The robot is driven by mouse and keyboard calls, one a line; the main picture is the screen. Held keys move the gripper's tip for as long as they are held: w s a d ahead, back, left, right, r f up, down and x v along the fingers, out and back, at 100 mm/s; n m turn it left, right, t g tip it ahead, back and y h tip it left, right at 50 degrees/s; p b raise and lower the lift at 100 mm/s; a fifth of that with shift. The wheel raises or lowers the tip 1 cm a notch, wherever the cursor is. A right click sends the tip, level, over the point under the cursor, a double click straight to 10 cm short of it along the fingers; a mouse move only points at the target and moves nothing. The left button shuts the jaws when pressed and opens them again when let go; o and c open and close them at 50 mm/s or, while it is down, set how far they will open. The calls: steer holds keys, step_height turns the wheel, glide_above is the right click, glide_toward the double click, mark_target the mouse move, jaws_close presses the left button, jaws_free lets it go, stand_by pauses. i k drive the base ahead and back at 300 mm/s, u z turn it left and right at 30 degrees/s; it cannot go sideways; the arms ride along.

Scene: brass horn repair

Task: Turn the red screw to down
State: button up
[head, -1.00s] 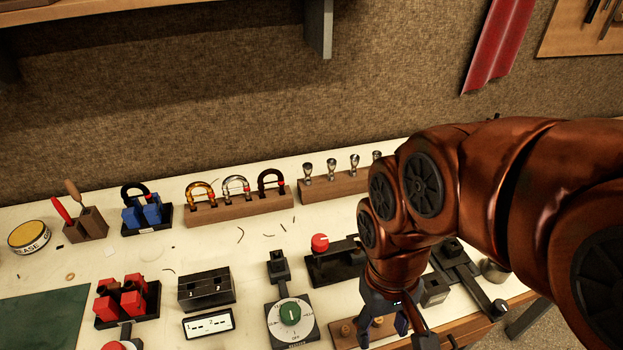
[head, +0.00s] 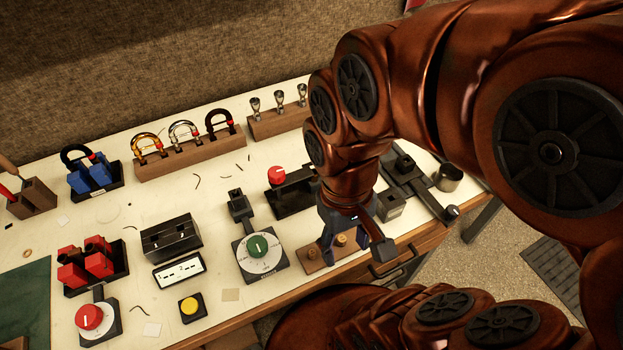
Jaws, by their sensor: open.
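Two red knobs are in the head view, and I cannot tell which one is the red screw. One red knob (head: 277,174) sits on a black fixture (head: 295,199) just left of my arm. The other red knob (head: 89,317) sits on a white round dial plate at the lower left, with a pale mark on its top. My gripper (head: 354,250) is open and points down over a wooden block (head: 316,257) with brass pegs, near the bench's front edge. It is right of and nearer than the black fixture. My arm hides part of that fixture.
A green dial knob (head: 257,246) is left of the wooden block. A yellow button (head: 190,306), a black slotted box (head: 171,238) and red blocks (head: 72,276) are farther left. A metal cup (head: 448,178) and black fixtures stand right of my arm.

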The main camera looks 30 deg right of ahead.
mark_target(276, 174)
steer(key=k, duration=1)
steer(key=u, duration=1.65)
steer(key=i, duration=0.9)
steer(key=z, duration=1.5)
